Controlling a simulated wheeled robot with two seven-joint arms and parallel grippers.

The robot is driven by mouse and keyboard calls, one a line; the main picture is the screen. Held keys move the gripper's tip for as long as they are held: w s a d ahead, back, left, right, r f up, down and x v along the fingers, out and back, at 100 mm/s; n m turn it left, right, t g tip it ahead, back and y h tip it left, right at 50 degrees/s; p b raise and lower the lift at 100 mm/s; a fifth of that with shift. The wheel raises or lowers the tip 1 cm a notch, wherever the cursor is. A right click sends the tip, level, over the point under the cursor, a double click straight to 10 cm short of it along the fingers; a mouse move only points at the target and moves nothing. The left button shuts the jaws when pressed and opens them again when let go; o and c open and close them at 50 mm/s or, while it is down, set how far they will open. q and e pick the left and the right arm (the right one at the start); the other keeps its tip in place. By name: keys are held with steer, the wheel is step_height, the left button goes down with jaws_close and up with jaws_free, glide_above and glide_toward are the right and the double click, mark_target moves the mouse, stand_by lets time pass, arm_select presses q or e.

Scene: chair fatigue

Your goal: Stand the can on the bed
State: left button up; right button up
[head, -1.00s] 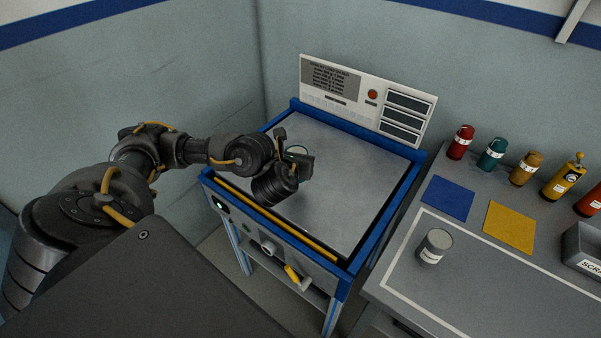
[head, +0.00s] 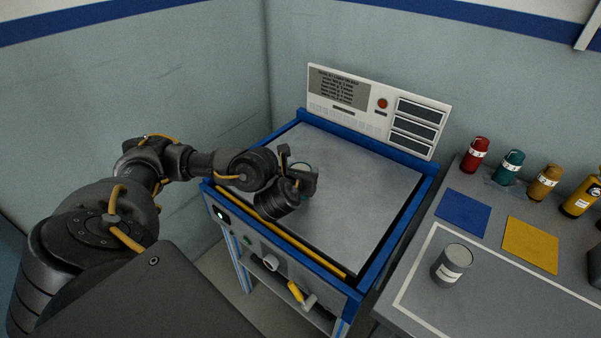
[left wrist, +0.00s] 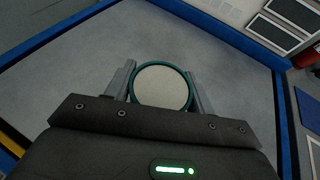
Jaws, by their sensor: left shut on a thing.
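The bed is a grey plate (head: 357,178) in a blue frame, with a control panel at its back. My left gripper (head: 301,172) is over the front left part of the bed. It is shut on a can with a teal rim, mostly hidden behind the fingers in the head view. In the left wrist view the can (left wrist: 161,87) shows its pale round top between the two fingers. I cannot tell whether its base touches the bed. A second can, grey with a white label (head: 452,264), stands upright on the bench at right. My right gripper is not in view.
The panel (head: 378,105) rises at the bed's back edge. On the bench are a blue square (head: 463,212), a yellow square (head: 531,245) and a red bottle (head: 475,154) among several bottles. The bed's middle and right are clear.

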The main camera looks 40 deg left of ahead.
arm_select(q)
steer(key=shift+f, duration=0.55)
steer(key=o, duration=1.1)
steer(key=shift+w+d+r, duration=0.1)
steer(key=shift+d+r, duration=0.1)
steer(key=shift+d, duration=0.2)
steer(key=shift+o, duration=0.5)
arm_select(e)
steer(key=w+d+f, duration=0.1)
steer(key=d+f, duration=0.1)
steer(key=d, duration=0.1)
arm_select(q)
steer(key=shift+a, duration=0.1)
steer(key=shift+a+r, duration=0.1)
steer(key=shift+r, duration=0.1)
steer(key=shift+s+d+r+p, duration=0.2)
steer(key=shift+s+p, duration=0.05)
steer(key=shift+p, duration=0.2)
steer(key=p+v, duration=0.7)
steer(key=v, duration=0.4)
steer(key=shift+s, duration=0.2)
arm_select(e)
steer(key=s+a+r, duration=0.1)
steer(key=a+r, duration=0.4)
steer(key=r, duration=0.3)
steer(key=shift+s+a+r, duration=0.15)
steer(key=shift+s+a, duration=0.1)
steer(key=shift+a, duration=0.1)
